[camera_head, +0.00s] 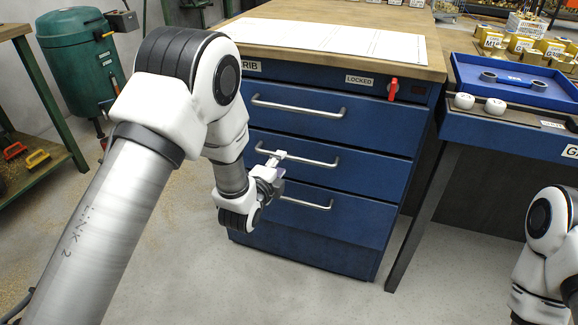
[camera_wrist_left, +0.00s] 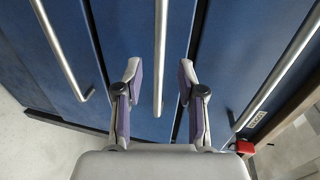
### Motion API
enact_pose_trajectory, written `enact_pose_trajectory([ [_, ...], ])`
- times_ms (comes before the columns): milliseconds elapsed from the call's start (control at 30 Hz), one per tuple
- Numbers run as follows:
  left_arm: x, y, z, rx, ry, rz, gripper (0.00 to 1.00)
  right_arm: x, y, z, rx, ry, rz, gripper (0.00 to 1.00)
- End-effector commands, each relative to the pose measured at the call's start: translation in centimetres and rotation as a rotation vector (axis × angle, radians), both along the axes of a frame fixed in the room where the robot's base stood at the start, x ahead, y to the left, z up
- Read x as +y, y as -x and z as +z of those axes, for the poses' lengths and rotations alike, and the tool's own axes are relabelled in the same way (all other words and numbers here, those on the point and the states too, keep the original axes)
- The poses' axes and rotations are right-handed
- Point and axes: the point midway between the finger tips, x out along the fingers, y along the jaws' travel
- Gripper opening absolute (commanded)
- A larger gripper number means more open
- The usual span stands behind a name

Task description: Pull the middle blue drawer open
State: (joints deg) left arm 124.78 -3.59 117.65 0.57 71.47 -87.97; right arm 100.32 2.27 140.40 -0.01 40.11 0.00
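The middle blue drawer (camera_head: 365,178) is in the cabinet front, flush with the other drawers. Its silver bar handle (camera_head: 318,162) also shows in the left wrist view (camera_wrist_left: 160,50), running down the picture. My left gripper (camera_head: 275,158) is at the left part of this handle. In the left wrist view my left gripper (camera_wrist_left: 160,78) is open, with one finger on each side of the bar and gaps between bar and fingers. My right arm shows at the lower right of the head view; its gripper is out of the picture.
The upper drawer handle (camera_head: 298,107) and lower drawer handle (camera_head: 306,203) lie close above and below. A red tab (camera_head: 393,88) sits beside a "LOCKED" label (camera_head: 359,80). A blue side table (camera_head: 510,135) stands right. The floor (camera_head: 300,290) before the cabinet is clear.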

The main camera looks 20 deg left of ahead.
Motion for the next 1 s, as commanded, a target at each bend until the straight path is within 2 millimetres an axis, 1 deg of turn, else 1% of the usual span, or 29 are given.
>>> enact_pose_trajectory([
  [100, -0.1, -2.4, -0.8, -0.002, 0.001, 0.0, 0.39, 0.0, 0.0, -0.9, 0.0, 0.0, 0.0, 0.4],
  [200, -0.1, -4.1, -1.1, -0.001, 0.0, 0.0, 0.39, 0.0, 0.0, -1.3, 0.0, 0.0, 0.0, 0.4],
  [300, -0.2, -5.3, -1.3, 0.0, 0.0, 0.0, 0.39, 0.0, 0.0, -1.6, 0.0, 0.0, 0.0, 0.4],
  [400, -0.2, -5.7, -1.3, 0.002, 0.001, 0.0, 0.39, 0.0, 0.0, -1.6, 0.0, 0.0, 0.0, 0.4],
  [567, -0.2, -5.7, -1.2, 0.003, 0.001, 0.0, 0.39, 0.0, 0.0, -1.5, 0.0, 0.0, 0.0, 0.4],
  [600, -0.2, -5.7, -1.2, 0.003, 0.001, 0.0, 0.32, 0.0, 0.0, -1.5, 0.0, 0.0, 0.0, 0.4],
  [700, -0.2, -5.7, -1.2, 0.003, 0.001, 0.0, 0.0, 0.0, 0.0, -1.5, 0.0, 0.0, 0.0, 0.4],
  [1000, -0.2, -5.7, -1.3, 0.003, 0.001, 0.0, 0.0, 0.0, 0.0, -1.5, 0.0, 0.0, 0.0, 0.4],
])
